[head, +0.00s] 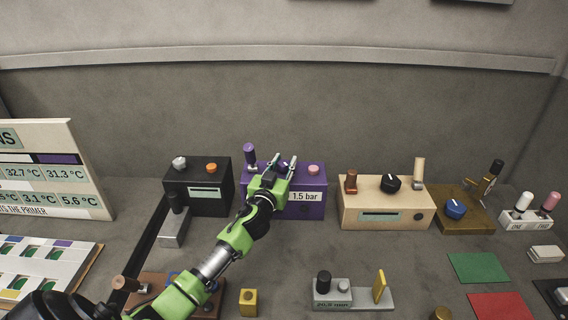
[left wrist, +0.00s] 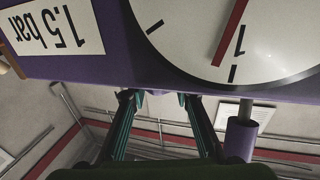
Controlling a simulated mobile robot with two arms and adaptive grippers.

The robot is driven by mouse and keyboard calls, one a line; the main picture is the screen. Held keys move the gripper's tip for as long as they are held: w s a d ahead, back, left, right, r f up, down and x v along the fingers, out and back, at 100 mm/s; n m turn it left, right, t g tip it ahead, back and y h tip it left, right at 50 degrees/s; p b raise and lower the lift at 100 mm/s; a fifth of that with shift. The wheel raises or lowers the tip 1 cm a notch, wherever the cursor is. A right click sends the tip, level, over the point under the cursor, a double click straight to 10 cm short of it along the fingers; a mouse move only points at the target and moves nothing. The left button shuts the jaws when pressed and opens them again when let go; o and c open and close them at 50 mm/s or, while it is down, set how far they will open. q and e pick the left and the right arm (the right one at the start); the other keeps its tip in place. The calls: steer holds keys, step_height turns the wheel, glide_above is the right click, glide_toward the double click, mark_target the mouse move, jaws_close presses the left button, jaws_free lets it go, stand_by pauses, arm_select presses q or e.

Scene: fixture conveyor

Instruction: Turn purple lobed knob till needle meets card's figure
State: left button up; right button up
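The purple box (head: 312,205) stands at the back middle in the head view. Its card (head: 304,196) reads 1.5 bar; the card (left wrist: 52,28) is upside down in the left wrist view. The gauge (left wrist: 190,40) has a red needle (left wrist: 231,32) with its tip just beside the tick at 1. My left gripper (head: 282,160) is above the box top, fingers apart, with the purple knob (head: 284,167) partly hidden between them. In the left wrist view the gripper (left wrist: 156,98) has a gap between its fingers; contact with the knob is unclear. My right gripper is out of view.
A purple upright handle (head: 249,154) and a pink knob (head: 313,169) flank the gripper on the box. A black box (head: 211,199) stands left, a beige box (head: 385,217) right. A yellow block (head: 248,303) and a grey fixture (head: 345,296) lie in front.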

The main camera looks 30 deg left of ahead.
arm_select(q)
steer(key=shift+a+r+m+t+h+p, duration=0.1)
steer(key=shift+m+t+h+p, duration=0.2)
steer(key=shift+m+h+p, duration=1.05)
steer(key=shift+h+b, duration=0.4)
steer(key=shift+h, duration=0.55)
steer(key=shift+m+h, duration=0.95)
steer(key=shift+h, duration=0.35)
steer(key=o, duration=1.1)
steer(key=shift+d, duration=0.2)
